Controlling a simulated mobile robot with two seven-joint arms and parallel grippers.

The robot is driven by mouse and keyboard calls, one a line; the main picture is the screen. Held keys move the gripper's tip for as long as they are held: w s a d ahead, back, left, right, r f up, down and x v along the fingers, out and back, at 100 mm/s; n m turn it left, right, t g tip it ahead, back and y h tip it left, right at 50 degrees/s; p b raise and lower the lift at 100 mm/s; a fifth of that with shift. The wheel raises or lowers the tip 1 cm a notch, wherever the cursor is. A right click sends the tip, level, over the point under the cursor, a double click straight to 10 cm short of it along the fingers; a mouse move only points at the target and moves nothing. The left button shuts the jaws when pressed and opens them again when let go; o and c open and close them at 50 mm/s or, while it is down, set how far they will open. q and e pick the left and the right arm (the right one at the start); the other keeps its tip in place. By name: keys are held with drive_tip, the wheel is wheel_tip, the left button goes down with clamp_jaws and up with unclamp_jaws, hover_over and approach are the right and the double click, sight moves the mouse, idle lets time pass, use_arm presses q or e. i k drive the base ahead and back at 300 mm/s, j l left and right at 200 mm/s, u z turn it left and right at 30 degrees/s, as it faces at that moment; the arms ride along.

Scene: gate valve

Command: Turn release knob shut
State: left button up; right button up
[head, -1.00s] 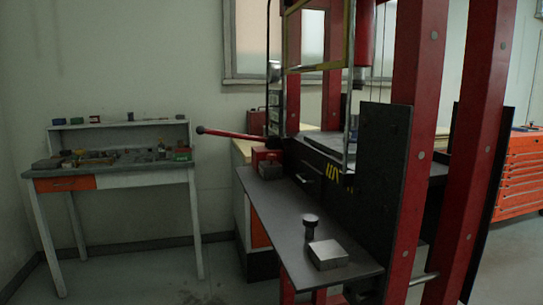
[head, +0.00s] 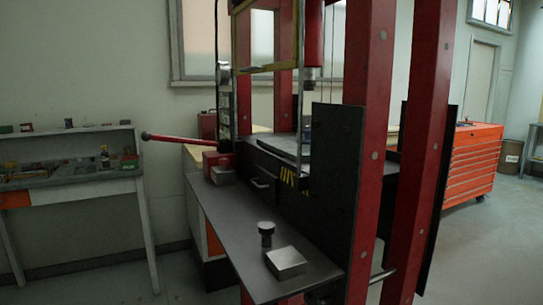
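A red-framed press (head: 370,130) stands in the middle of the head view. A small red pump block (head: 216,159) sits at its left side, with a long red lever (head: 180,140) ending in a dark ball that points left. I cannot make out a release knob for certain on or near the block; it may be too small or hidden. Neither of my grippers is in view.
A dark side shelf (head: 225,225) juts toward me, carrying a round-topped dark piece (head: 266,232) and a metal block (head: 286,262). A cluttered workbench (head: 80,185) stands left, an orange tool cabinet (head: 472,160) right. Open floor lies at the right.

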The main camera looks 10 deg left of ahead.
sight(223, 162)
drive_tip(key=i+j+z, duration=0.15)
drive_tip(key=j+z, duration=0.15)
drive_tip(key=i+j+z, duration=0.1)
drive_tip(key=j+z, duration=0.2)
drive_tip(key=j, duration=0.2)
drive_tip(key=i+j+z, duration=0.15)
drive_tip(key=j, duration=0.3)
drive_tip(key=j+z, duration=0.2)
drive_tip(key=j, duration=0.2)
drive_tip(key=j+z, duration=0.1)
drive_tip(key=j, duration=0.8)
drive_tip(key=i+j, duration=0.1)
drive_tip(key=j, duration=0.85)
drive_tip(key=i+l+z, duration=0.05)
